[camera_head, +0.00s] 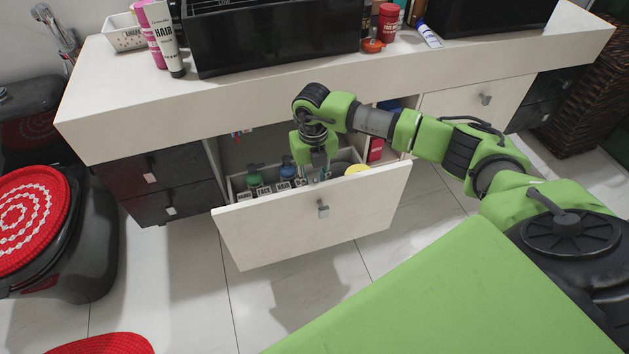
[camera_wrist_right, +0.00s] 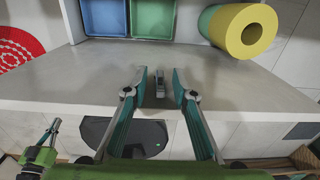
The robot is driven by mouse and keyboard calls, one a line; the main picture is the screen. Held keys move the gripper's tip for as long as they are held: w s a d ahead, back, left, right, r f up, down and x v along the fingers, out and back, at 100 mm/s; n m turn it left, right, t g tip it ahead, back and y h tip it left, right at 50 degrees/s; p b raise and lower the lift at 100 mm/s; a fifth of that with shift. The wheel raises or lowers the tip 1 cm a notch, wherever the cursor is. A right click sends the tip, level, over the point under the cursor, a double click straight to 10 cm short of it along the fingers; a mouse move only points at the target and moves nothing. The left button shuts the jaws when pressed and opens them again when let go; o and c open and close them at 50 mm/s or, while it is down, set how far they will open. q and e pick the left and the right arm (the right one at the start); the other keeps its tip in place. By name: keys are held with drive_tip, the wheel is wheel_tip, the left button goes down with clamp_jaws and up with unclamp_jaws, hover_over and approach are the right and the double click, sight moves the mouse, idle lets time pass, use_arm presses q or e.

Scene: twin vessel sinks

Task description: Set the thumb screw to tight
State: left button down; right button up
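I cannot make out a thumb screw for certain in either view. My right gripper (camera_head: 318,176) points down over the open drawer in the head view. In the right wrist view its two teal fingers (camera_wrist_right: 160,86) are spread apart with nothing held. A small grey handle (camera_wrist_right: 159,83) on the drawer front shows between the fingertips there; it also shows in the head view (camera_head: 323,209). Contact cannot be told. What looks like my left gripper (camera_wrist_right: 51,131) shows small at the lower left of the wrist view; its finger state is unclear.
The pulled-out drawer (camera_head: 300,235) holds bottles and a yellow roll (camera_wrist_right: 243,30). The counter (camera_head: 130,100) carries black sinks (camera_head: 270,40) and toiletries.

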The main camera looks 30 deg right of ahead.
sight(314, 179)
wheel_tip(314, 179, up, 12)
idle(0.6)
drive_tip(key=shift+a, duration=0.15)
